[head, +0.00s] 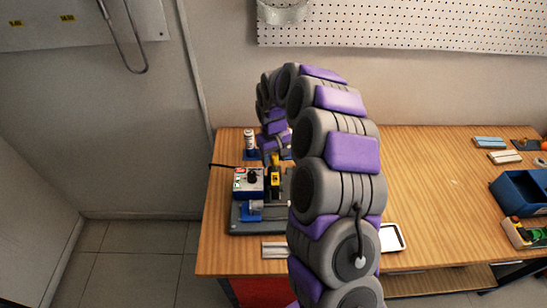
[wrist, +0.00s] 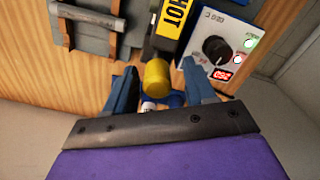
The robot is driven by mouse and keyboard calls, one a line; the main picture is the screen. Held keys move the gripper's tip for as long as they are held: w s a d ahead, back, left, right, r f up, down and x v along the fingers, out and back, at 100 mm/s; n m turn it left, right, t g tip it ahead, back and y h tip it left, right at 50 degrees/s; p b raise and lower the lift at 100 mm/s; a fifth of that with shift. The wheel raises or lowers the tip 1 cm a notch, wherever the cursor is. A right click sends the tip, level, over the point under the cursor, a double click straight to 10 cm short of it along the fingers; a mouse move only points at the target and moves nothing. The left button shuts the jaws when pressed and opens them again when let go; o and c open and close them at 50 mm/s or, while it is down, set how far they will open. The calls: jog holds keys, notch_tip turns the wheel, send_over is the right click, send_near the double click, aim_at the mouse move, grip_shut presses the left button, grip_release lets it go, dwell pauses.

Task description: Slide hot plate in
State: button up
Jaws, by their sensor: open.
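The hot plate (wrist: 172,18) is a dark part with a yellow label reading "HOT". Its yellow label also shows in the head view (head: 275,181), at the left end of the bench. A yellow rounded handle end (wrist: 157,76) sits in front of it in the wrist view. My gripper (wrist: 159,66) is open, with one blue finger on each side of this yellow end. I cannot tell whether the fingers touch it. The control box (wrist: 216,46) has a black knob and a red display. My arm hides part of the machine in the head view.
The machine stands on a dark grey base (head: 262,226) on the wooden bench (head: 440,190). A white bottle (head: 249,139) stands behind it. A white tray (head: 391,238) lies to the right. A blue bin (head: 520,192) is at the far right. The bench middle is clear.

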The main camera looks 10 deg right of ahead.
jog(key=shift+d+f, duration=0.1)
jog(key=shift+d, duration=0.05)
jog(key=shift+c, duration=0.4)
jog(key=shift+c, duration=0.8)
grip_shut()
